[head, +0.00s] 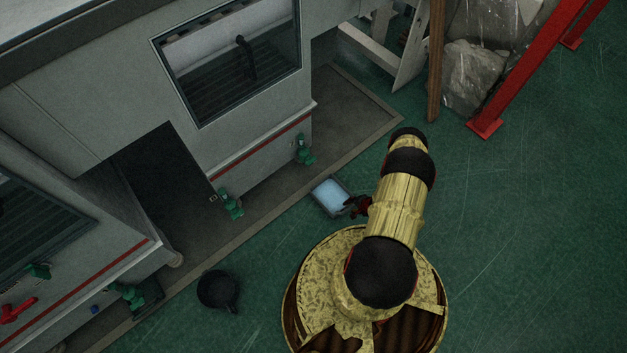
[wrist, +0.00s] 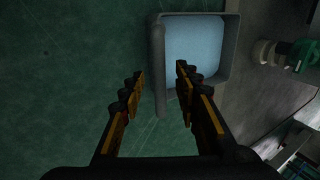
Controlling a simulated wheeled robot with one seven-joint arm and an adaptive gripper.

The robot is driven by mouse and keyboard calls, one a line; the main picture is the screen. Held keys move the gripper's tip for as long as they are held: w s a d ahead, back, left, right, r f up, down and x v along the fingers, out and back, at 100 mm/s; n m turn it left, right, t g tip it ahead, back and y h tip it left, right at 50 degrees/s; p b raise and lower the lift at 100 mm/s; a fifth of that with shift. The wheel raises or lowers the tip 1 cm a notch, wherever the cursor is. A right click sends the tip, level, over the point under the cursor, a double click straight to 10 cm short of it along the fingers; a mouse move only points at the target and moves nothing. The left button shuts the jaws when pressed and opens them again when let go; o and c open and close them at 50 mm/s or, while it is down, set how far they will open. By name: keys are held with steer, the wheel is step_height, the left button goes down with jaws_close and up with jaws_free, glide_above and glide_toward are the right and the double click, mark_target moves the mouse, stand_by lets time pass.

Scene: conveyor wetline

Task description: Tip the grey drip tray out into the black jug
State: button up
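The grey drip tray (head: 321,206) lies on the floor beside the machine's base edge, holding pale blue liquid. In the wrist view the tray (wrist: 158,62) fills the top middle and looks level. My gripper (head: 358,206) is at the tray's right side in the head view. In the wrist view my gripper (wrist: 160,82) is open, with one finger outside the tray's left wall and the other overlapping its inner side. I cannot tell whether either finger touches the wall. The black jug (head: 217,290) stands upright on the floor at lower left, apart from the tray; its inside looks dark.
The grey machine (head: 255,160) stands behind the tray, with green valves (head: 304,150) low on its front. One green fitting (wrist: 303,55) shows at the wrist view's right. A red post (head: 485,124) and wrapped load stand at upper right. Green floor is clear on the right.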

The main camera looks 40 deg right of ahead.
steer(key=v, duration=1.2)
